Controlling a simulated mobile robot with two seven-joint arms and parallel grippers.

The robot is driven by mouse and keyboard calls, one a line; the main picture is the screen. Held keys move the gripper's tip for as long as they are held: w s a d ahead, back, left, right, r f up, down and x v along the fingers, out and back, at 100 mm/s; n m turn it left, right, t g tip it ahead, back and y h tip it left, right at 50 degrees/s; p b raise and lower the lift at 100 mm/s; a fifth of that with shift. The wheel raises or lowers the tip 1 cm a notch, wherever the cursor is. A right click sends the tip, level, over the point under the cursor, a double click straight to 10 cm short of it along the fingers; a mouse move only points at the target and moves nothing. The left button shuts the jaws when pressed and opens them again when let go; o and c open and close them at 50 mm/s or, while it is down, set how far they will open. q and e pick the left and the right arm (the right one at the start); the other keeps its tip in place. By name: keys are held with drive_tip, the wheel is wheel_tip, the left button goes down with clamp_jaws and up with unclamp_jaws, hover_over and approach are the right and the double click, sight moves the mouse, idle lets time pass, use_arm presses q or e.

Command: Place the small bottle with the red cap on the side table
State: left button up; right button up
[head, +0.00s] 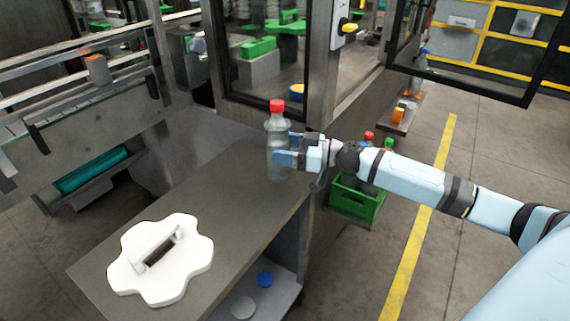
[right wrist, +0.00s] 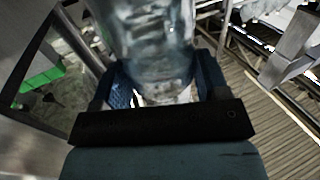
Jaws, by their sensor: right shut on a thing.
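The small bottle with the red cap (head: 277,128) is clear and upright at the far end of the grey side table (head: 215,195). My right gripper (head: 291,150) comes in from the right and is shut on the bottle's body. In the right wrist view the bottle (right wrist: 150,45) fills the space between the two blue fingers. The bottle's base is at or close to the table top; I cannot tell whether it touches. My left gripper is not in view.
A white lobed part with a handle (head: 160,262) lies on the table's near end. A glazed machine frame (head: 320,70) rises behind the bottle. The table's middle is clear.

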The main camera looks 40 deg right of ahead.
drive_tip(key=shift+f+b, duration=0.45)
drive_tip(key=shift+f, duration=1.55)
drive_tip(key=shift+f, duration=0.1)
drive_tip(key=o, duration=1.4)
drive_tip(key=shift+c, duration=0.2)
drive_tip(key=v, duration=1.2)
drive_tip(key=s+a+f+m+t+h, duration=0.1)
drive_tip(key=s+a+f+m+h, duration=0.3)
drive_tip(key=f, duration=0.4)
drive_tip(key=s+a+f+m+t+h, duration=0.2)
drive_tip(key=s+a+f+h, duration=0.1)
drive_tip(key=a+f, duration=0.4)
drive_tip(key=s+a+f+g, duration=0.2)
drive_tip(key=s+a, duration=0.3)
drive_tip(key=a, duration=0.3)
drive_tip(key=s+a+f+g+h, duration=0.1)
drive_tip(key=s+a+f+g, duration=0.2)
drive_tip(key=s+a+f, duration=0.2)
drive_tip(key=a, duration=0.2)
drive_tip(key=shift+s+a+f+h, duration=0.15)
drive_tip(key=shift+s+a+h, duration=0.1)
drive_tip(key=shift+a+h, duration=0.1)
